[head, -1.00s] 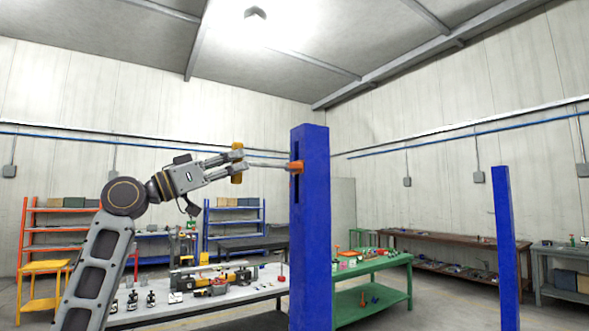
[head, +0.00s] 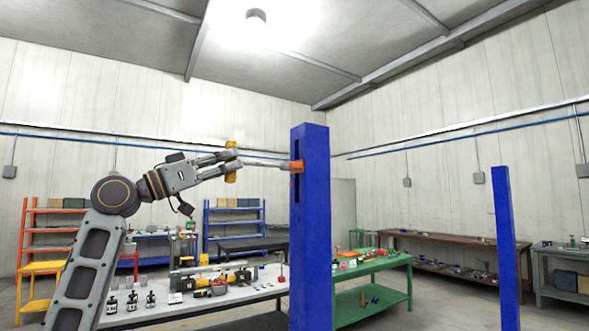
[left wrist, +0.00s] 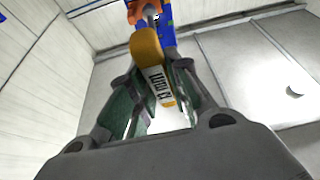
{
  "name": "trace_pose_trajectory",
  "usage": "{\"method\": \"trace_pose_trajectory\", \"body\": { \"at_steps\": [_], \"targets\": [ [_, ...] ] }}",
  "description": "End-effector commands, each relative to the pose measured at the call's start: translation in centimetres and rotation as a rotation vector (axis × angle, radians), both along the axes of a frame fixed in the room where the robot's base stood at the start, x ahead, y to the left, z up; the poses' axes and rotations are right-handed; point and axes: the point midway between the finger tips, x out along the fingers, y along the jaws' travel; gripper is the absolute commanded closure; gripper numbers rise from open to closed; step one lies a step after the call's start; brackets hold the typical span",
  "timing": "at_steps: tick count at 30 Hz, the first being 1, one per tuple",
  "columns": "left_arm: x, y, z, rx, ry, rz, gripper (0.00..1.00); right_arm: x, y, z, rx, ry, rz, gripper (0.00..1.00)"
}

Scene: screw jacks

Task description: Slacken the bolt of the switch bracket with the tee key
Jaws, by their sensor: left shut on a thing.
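The tee key has a yellow crosspiece handle (head: 230,178) and a thin grey shaft (head: 262,162). The shaft points right toward the orange switch bracket (head: 297,166) on the near blue post (head: 311,230). Its far end is at or close to the bracket; the bolt is too small to make out. My left gripper (head: 225,162) is shut on the handle, whose ends stick out above and below the fingers. In the left wrist view the yellow handle (left wrist: 147,50) with a printed label sits between the fingers, with the orange bracket (left wrist: 143,8) beyond. My right gripper is not in view.
A second blue post (head: 506,240) stands at the right. A grey bench (head: 190,312) with several parts and tools lies below my left arm. A green table (head: 385,262) stands behind the near post. The air around the gripper is clear.

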Motion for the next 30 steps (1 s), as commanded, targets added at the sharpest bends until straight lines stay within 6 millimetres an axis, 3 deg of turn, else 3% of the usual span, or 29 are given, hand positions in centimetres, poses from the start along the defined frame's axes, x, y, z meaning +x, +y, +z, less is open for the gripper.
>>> {"method": "trace_pose_trajectory", "body": {
  "at_steps": [11,30],
  "targets": [
    [-0.4,0.6,0.1,-0.001,-0.002,0.002,1.0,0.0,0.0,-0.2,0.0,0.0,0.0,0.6],
    [-3.4,5.0,0.0,-0.001,-0.002,0.002,1.0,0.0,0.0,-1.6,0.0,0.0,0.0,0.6]
  ]
}}
